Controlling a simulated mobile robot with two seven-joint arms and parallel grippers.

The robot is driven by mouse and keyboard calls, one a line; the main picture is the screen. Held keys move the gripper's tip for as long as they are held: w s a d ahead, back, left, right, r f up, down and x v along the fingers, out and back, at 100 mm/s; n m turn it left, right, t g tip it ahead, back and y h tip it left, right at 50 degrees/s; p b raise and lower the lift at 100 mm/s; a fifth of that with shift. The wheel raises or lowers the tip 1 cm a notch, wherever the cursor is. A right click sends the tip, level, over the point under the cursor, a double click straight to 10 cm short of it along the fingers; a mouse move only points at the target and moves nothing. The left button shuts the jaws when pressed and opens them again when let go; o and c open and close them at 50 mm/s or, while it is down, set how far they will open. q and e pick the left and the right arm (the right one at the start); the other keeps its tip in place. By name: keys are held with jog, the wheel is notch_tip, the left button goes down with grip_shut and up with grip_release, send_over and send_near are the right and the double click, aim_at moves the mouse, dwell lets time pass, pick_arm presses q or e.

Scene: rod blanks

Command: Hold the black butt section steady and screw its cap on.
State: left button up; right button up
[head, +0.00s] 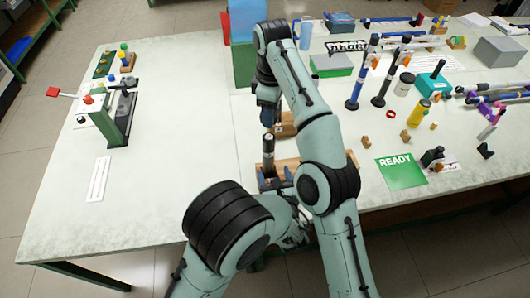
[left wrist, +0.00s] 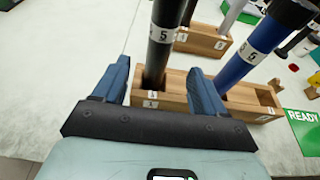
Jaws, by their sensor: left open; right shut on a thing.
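The black butt section (head: 268,156) stands upright in a slot of the near wooden rack (head: 345,164). In the left wrist view the butt section (left wrist: 162,38) carries a white band marked 5, and its top is out of frame. My left gripper (left wrist: 162,80) is open, low by the rack, with one blue finger to each side of the butt section and gaps between. My right gripper (head: 268,114) points down, just above the butt section's top. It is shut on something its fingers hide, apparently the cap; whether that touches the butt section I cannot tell.
A blue rod (left wrist: 250,53) marked 5 rises on the right in the left wrist view, close to the right finger. A second wooden rack (left wrist: 205,40) stands behind. Bottles and rods crowd the right of the table (head: 185,130). The table's left-centre is clear.

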aim_at(267, 153)
jog(key=shift+w, duration=0.2)
jog(key=shift+s+d+r, duration=0.1)
jog(key=shift+s+r, duration=0.05)
jog(key=shift+s, duration=0.45)
pick_arm(q)
jog(key=x, duration=1.1)
jog(key=shift+w+a+f, duration=0.1)
jog(key=shift+w+f, duration=0.05)
jog(key=shift+w, duration=0.15)
pick_arm(e)
jog(key=shift+w, duration=0.2)
pick_arm(q)
grip_shut()
pick_arm(e)
jog(key=shift+f, duration=2.55)
jog(key=shift+f, duration=0.85)
jog(key=shift+f, duration=0.55)
